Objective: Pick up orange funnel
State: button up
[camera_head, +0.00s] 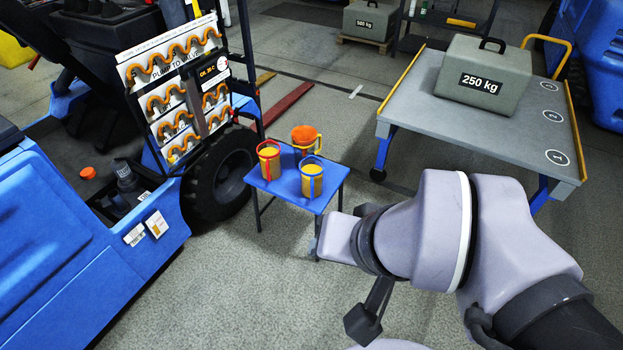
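An orange, rounded object with a handle on its right, which looks like the orange funnel (305,136), stands at the back of a small blue table (282,183). Two yellow cups, one with red bands (268,163) and one with blue bands (312,180), stand in front of it and are apart from my arm. My arm reaches in from the lower right, and its wrist end is just right of and in front of the table. My gripper's fingers cannot be made out clearly; its opening is hidden or unclear.
A blue forklift (90,260) with a small orange cap (88,173) and a hose panel (172,90) fills the left. A grey cart (440,115) bearing a 250 kg weight (481,82) stands at right. Floor in front of the table is clear.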

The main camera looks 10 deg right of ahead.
aim_at(302, 135)
jog(key=i+j+z, duration=0.2)
jog(key=i+z, duration=0.2)
jog(key=i+j+z, duration=0.35)
jog(key=i, duration=0.2)
jog(key=i+j+z, duration=0.8)
jog(key=j, duration=0.2)
jog(key=k, duration=0.1)
